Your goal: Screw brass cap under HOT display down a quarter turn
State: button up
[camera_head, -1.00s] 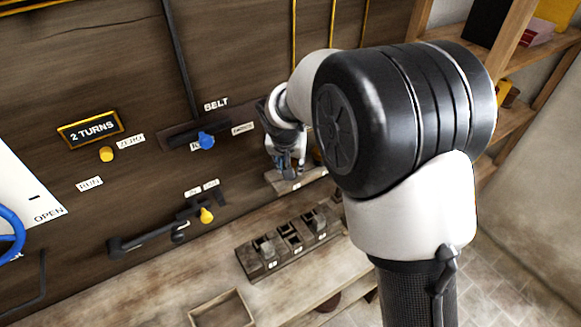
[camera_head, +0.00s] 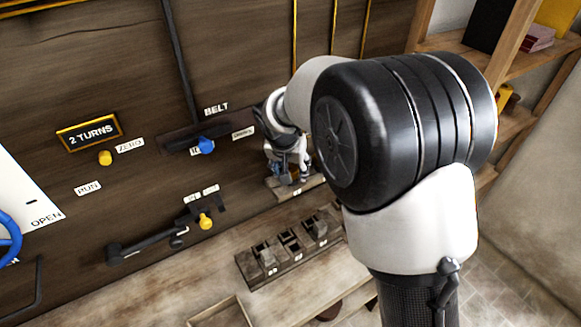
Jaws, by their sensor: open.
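My gripper (camera_head: 289,178) is small in the head view, right of the BELT control and just above a small wooden ledge on the wall. It is open, and I see nothing between its fingers. My own arm covers the wall to the right of it. I cannot make out the brass cap or the HOT display; they may be hidden behind my arm. The only display I can read is a gold-framed one saying 2 TURNS (camera_head: 90,132), at the left.
A blue knob (camera_head: 206,146) sits under the BELT label. Yellow knobs (camera_head: 105,158) and (camera_head: 206,222) are on the wall. A block with several compartments (camera_head: 262,285) and an open wooden tray (camera_head: 221,308) stand on the bench. Wooden shelves (camera_head: 470,45) are at the right.

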jog(key=v, duration=1.2)
jog(key=shift+w, duration=0.1)
jog(key=s+d+r+n, duration=0.1)
jog(key=s+d+r, duration=0.1)
jog(key=s+d, duration=0.7)
jog(key=s+d+r, duration=0.3)
jog(key=s+d, duration=0.4)
jog(key=s, duration=0.5)
jog(key=s+d+f+n, duration=0.1)
jog(key=s+f, duration=0.2)
jog(key=s, duration=0.5)
jog(key=shift+d+f+y, duration=0.25)
jog(key=shift+d+y, duration=0.1)
jog(key=shift+y, duration=0.05)
dwell(2.7)
